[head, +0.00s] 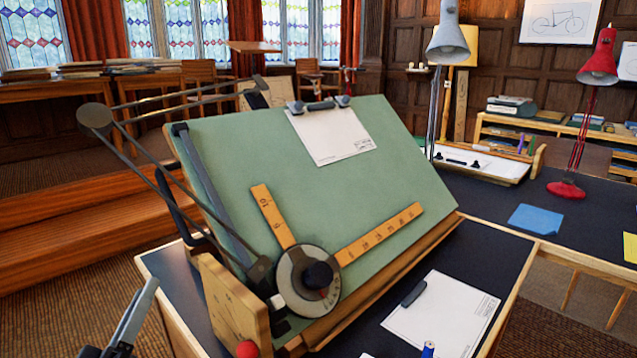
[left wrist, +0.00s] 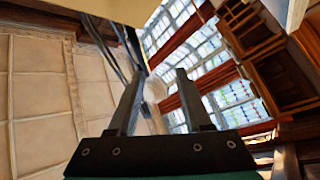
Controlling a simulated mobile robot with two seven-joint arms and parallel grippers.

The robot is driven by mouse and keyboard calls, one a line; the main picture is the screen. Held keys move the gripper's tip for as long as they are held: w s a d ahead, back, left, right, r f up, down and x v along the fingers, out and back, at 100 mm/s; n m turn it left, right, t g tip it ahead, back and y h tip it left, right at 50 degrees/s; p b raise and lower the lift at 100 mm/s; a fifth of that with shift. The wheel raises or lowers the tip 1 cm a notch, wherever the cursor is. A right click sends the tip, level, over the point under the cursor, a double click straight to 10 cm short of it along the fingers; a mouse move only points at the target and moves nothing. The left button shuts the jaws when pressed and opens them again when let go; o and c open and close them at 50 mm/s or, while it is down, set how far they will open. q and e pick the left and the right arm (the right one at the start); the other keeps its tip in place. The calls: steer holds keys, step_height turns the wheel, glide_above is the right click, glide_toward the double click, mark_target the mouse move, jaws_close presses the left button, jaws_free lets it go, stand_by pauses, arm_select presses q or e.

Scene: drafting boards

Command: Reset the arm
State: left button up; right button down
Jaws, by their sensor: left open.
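My left gripper (head: 125,325) shows at the lower left of the head view, beside the near left corner of the drafting board and apart from it. In the left wrist view its two fingers (left wrist: 160,100) stand apart with nothing between them. The green drafting board (head: 235,160) is tilted on the dark desk (head: 475,245). A drafting arm with a round dial head (head: 290,285) and two wooden scales (head: 380,235) lies across the board. My right gripper does not show in either view.
A red ball knob (head: 247,349) is near the board's lower left corner. A white sheet (head: 445,312) with a dark bar lies on the desk at right. A grey lamp (head: 447,45) and a red lamp (head: 598,65) stand behind. Wooden steps (head: 70,225) are at left.

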arm_select(q)
steer(key=s+f+m+g+p, duration=0.1)
steer(key=s+f+m+g, duration=0.15)
steer(key=f, duration=0.85)
steer(key=s+d+f+m+g+p, duration=0.1)
steer(key=f+g, duration=0.3)
steer(key=f, duration=0.7)
steer(key=s+f+m+g+p, duration=0.1)
steer(key=s+f+g, duration=0.15)
steer(key=f, duration=0.75)
steer(key=s+d+f+m+g+p, duration=0.1)
steer(key=s+f+m+g, duration=0.1)
steer(key=s+f, duration=0.4)
steer(key=s+d+f+m+g+p, duration=0.1)
steer(key=s+d+f+m+g, duration=0.1)
steer(key=s+f, duration=0.4)
steer(key=s+d+f+m+g+p, duration=0.1)
steer(key=s+f+g, duration=0.5)
steer(key=s, duration=0.7)
steer(key=shift+s+d+f+m, duration=0.15)
steer(key=shift+d+f+m, duration=0.15)
steer(key=shift+d+m, duration=0.65)
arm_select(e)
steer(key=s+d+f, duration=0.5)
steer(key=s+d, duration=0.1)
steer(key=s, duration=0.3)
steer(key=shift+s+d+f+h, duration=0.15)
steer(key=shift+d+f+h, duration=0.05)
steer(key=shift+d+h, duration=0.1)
